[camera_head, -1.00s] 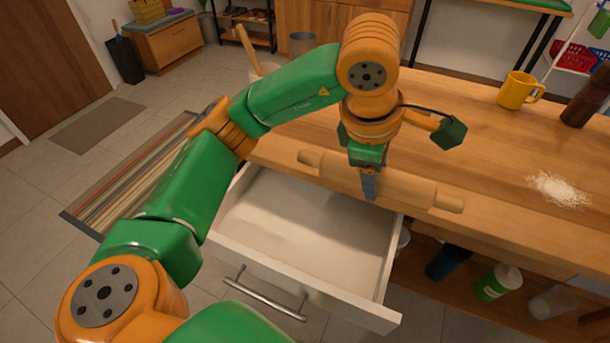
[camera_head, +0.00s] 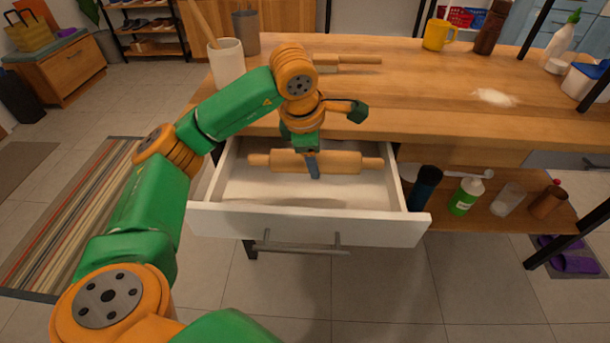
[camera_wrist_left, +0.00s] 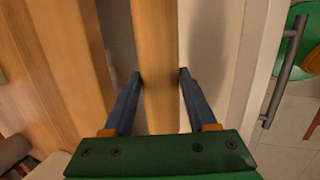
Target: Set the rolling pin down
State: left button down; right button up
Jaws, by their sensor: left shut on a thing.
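The light wooden rolling pin (camera_head: 345,162) lies crosswise over the open white drawer (camera_head: 310,222), roughly level. A shadow on the drawer floor in front of it suggests it hangs above the floor; the exact gap is hard to tell. My left gripper (camera_head: 313,172) points down and is shut on the middle of the pin. In the left wrist view the pin (camera_wrist_left: 158,50) runs between the two blue fingers of the left gripper (camera_wrist_left: 160,76). My right gripper is not in view.
The drawer holds nothing else that I see. The wooden counter (camera_head: 420,95) behind it bears a utensil crock (camera_head: 227,62), a wooden handled tool (camera_head: 345,62), a yellow mug (camera_head: 437,35) and white powder (camera_head: 494,97). Bottles stand on the shelf (camera_head: 480,212) at right.

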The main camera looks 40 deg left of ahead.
pick_arm(q)
jog(key=f, duration=0.1)
jog(key=a+f, duration=0.1)
jog(key=f, duration=0.1)
jog(key=a+f+b, duration=0.1)
jog(key=f, duration=0.1)
jog(key=shift+s+f, duration=0.1)
jog(key=shift+f, duration=0.25)
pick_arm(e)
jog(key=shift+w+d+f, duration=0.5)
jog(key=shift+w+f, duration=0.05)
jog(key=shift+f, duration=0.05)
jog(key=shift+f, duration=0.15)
pick_arm(q)
jog(key=shift+c, duration=1)
grip_release()
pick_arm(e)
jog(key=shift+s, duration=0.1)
